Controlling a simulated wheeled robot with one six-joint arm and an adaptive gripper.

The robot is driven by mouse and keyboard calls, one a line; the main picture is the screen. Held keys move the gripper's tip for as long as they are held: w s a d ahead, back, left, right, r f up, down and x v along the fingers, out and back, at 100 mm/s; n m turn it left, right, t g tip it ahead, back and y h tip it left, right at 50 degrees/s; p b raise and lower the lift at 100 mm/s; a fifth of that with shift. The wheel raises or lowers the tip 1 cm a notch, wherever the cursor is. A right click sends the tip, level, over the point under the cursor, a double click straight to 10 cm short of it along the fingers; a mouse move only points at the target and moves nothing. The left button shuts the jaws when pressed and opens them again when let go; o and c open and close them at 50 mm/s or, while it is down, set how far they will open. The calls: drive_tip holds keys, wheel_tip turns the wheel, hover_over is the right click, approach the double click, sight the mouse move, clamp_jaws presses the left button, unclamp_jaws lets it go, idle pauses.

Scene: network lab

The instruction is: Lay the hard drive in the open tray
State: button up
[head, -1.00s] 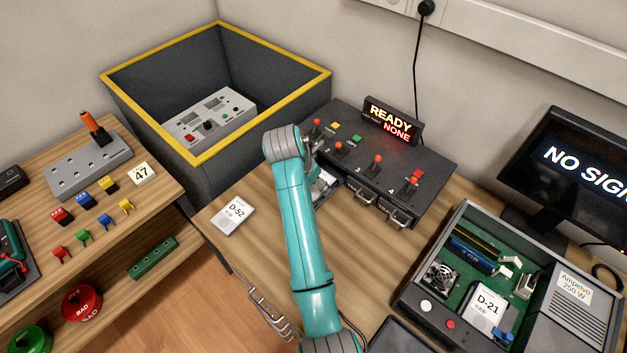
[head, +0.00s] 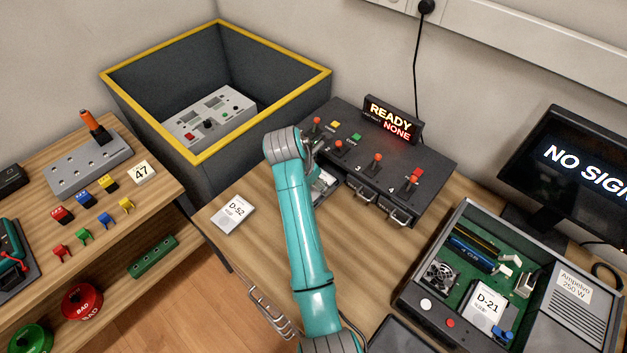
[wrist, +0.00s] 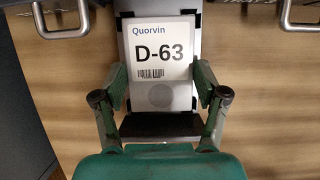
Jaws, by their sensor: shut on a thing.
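A white hard drive labelled D-63 (wrist: 160,60) lies label up in the wrist view, over the open tray (wrist: 160,126), whose dark edges show around it. I cannot tell whether it rests fully on the tray floor. My gripper (wrist: 161,88) is shut on the drive, one finger at each long side. In the head view my arm hides most of the drive and tray. The tray sticks out from the front of a black drive dock (head: 433,172). Another drive, D-52 (head: 233,213), lies on the table, and D-21 (head: 487,306) sits in an open computer case.
The dock has several red-tipped levers and a sign (head: 392,118) reading READY and NONE. Handles of shut trays (wrist: 292,18) flank the open one. The computer case (head: 412,292) stands at right, a yellow-rimmed bin (head: 180,150) at back left.

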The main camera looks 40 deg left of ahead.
drive_tip(key=o, duration=1.4)
drive_tip(key=shift+c, duration=0.2)
drive_tip(key=shift+r, duration=4)
